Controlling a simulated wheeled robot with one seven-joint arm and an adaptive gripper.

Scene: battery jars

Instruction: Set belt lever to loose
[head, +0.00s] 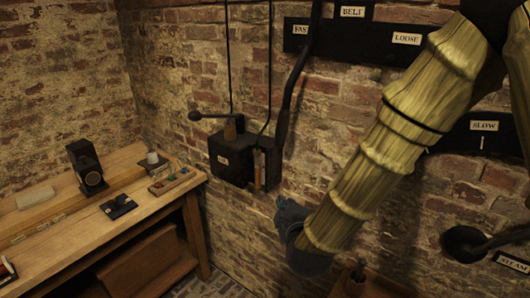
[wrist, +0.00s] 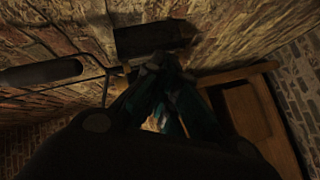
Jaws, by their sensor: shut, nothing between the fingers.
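The belt lever (head: 298,75) is a long dark bar hanging down the brick wall, with a thicker grip at its lower end. It passes just right of the FAST label on the dark BELT plate (head: 348,33). The LOOSE label is on the plate's right. My gripper (head: 283,207) is below the lever's grip and apart from it, in front of the wall. Its teal fingers are together and empty in the wrist view (wrist: 163,82). A dark rounded handle (wrist: 40,73) lies left of them there; I cannot tell whether it is the belt lever.
A black wall box (head: 232,157) with a crank arm sits left of the lever, close to my gripper. A wooden bench (head: 75,235) with small items stands at left. A SLOW plate (head: 482,135) and a dark STEAM control (head: 465,243) are at right. My arm covers part of the wall.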

